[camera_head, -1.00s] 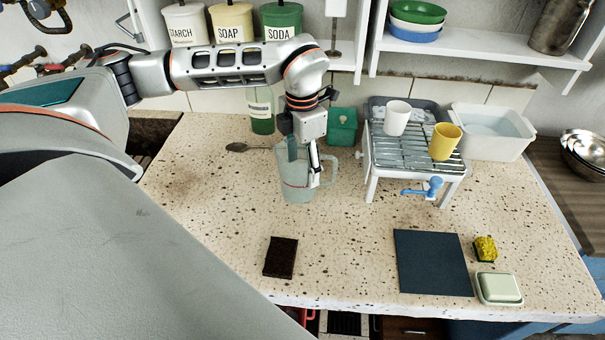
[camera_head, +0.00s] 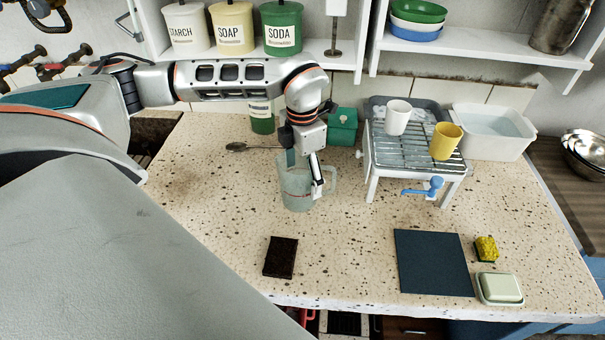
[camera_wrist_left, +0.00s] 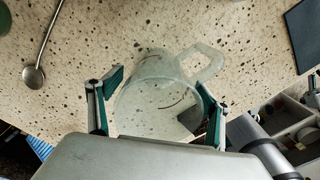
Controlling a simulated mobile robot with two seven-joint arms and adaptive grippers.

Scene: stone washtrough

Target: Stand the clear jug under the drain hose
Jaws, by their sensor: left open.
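The clear jug (camera_head: 297,195) stands upright on the speckled counter, its handle toward the right. My left gripper (camera_head: 304,172) is over the jug, its open fingers on either side of the body. In the left wrist view the jug (camera_wrist_left: 160,95) shows between the green-padded fingers of the gripper (camera_wrist_left: 158,95); contact is unclear. A white stand with a wire rack (camera_head: 375,172) is to the right of the jug. A blue spout-like piece (camera_head: 425,188) sticks out at its front; I cannot tell whether this is the drain hose. My right gripper is out of view.
Mugs, white (camera_head: 397,117) and yellow (camera_head: 445,141), stand on the rack. In front are a dark brick-like block (camera_head: 281,257) and a dark mat (camera_head: 433,262). The counter between is clear.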

